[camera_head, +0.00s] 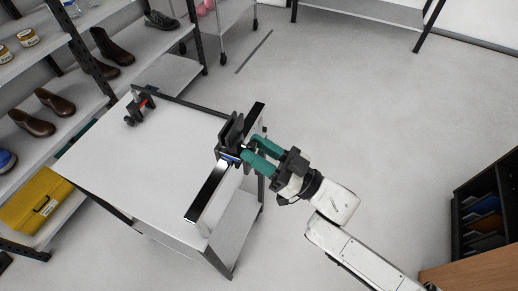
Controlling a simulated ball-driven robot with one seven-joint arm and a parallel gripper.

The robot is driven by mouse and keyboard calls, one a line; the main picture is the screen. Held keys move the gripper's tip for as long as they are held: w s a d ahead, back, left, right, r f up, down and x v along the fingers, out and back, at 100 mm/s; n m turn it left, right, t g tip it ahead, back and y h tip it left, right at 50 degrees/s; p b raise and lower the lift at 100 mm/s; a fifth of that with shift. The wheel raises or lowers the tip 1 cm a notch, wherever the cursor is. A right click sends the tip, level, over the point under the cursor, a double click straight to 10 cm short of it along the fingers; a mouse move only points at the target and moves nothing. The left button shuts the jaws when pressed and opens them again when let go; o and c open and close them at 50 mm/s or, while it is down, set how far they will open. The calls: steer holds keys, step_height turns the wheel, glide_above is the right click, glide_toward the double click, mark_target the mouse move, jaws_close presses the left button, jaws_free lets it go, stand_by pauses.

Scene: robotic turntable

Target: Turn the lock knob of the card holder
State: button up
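The card holder (230,132) is a black upright device on a long black rail, near the right edge of a white table. My gripper (249,149) comes in from the right with two teal fingers. The fingers are spread apart, with a gap showing between them, and their tips are close against the right side of the card holder. The lock knob cannot be made out; it is small or hidden by the fingers. I cannot tell whether the fingertips touch it. A small blue patch shows at the base of the holder by the lower finger.
The white table (150,165) is mostly bare, with a small black and red clamp-like device (139,105) at its far left corner. Shelves with shoes (110,45) and a yellow box (35,200) stand at left. A dark cabinet (485,215) stands at right. Open floor lies between.

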jaws_close()
steer(key=shift+f+n+g+b, duration=0.15)
steer(key=shift+n+g+b, duration=0.25)
steer(key=shift+n+b, duration=0.35)
steer(key=shift+n+g+y+b, duration=0.3)
steer(key=shift+n+g+b, duration=0.4)
steer(key=shift+n+b, duration=0.5)
steer(key=shift+w+n+g+b, duration=0.1)
steer(key=shift+n+g+b, duration=1.05)
steer(key=shift+n, duration=1.4)
steer(key=shift+o, duration=2.2)
jaws_free()
steer(key=shift+d, duration=0.1)
